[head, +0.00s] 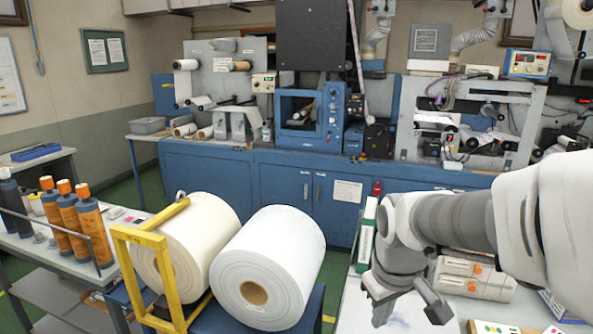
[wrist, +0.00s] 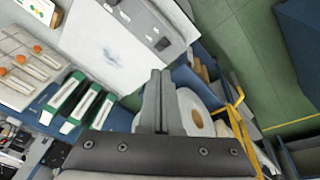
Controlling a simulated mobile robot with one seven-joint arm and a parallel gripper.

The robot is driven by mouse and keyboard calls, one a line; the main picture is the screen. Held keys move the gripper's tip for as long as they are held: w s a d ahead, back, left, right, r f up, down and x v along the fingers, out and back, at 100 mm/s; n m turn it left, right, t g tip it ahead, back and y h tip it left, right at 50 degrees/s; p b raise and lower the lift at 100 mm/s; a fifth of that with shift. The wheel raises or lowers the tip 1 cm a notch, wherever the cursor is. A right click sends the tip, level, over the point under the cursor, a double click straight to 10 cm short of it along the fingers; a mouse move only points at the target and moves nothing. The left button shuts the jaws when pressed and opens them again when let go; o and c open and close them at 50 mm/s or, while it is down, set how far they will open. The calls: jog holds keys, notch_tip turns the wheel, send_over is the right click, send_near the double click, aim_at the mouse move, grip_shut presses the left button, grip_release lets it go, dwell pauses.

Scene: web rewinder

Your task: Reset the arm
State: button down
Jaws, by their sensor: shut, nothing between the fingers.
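My arm reaches in from the right in the head view. My gripper (head: 436,308) hangs above the white table at the lower right, tilted downward. In the wrist view my gripper (wrist: 160,74) shows its two grey fingers pressed together, with nothing between them. Its fingertips are over the area between the white tabletop (wrist: 105,62) and the cart with the rolls. I cannot tell its exact height above the table.
Two large rolls, one cream (head: 190,243) and one white (head: 262,262), lie on a blue cart with a yellow frame (head: 122,262). Orange-capped bottles (head: 75,212) stand at left. Green-and-white boxes (wrist: 92,105) are near the gripper. Blue cabinets (head: 285,190) line the back.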

jog(key=s+r+m+t, duration=0.2)
jog(key=s+r+m, duration=0.2)
jog(key=s, duration=0.8)
jog(key=shift+r+t, duration=0.4)
jog(key=shift+r, duration=0.55)
jog(key=shift+d+m, duration=0.1)
jog(key=shift+m, duration=0.2)
